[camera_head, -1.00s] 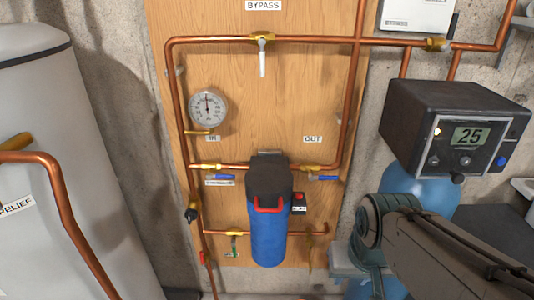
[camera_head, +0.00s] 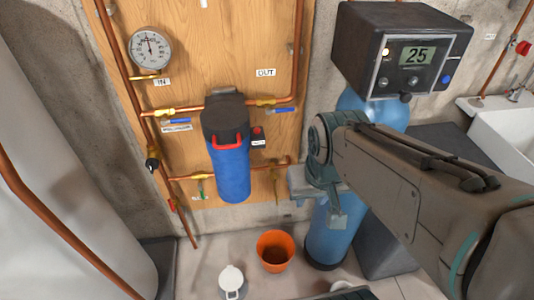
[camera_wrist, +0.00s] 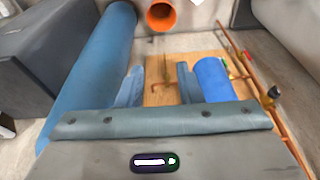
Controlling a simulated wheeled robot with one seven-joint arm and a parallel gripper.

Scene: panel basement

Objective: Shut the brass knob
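No part is labelled as the brass knob. A small brass-coloured handle (camera_head: 275,183) hangs from a fitting at the right end of the lower copper pipe, right of the blue filter housing (camera_head: 232,172). In the wrist view this brass fitting (camera_wrist: 166,72) shows small, beyond and between my fingers. Another brass valve, with a green handle (camera_head: 201,190), sits left of the housing on the same pipe. My gripper (camera_wrist: 160,85) is open and empty, apart from the fittings.
A blue tank (camera_head: 326,238) stands right of the board under the grey control box (camera_head: 390,50). An orange bucket (camera_head: 275,251) and a white jug (camera_head: 231,281) are on the floor below. A white tank (camera_head: 50,120) stands left.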

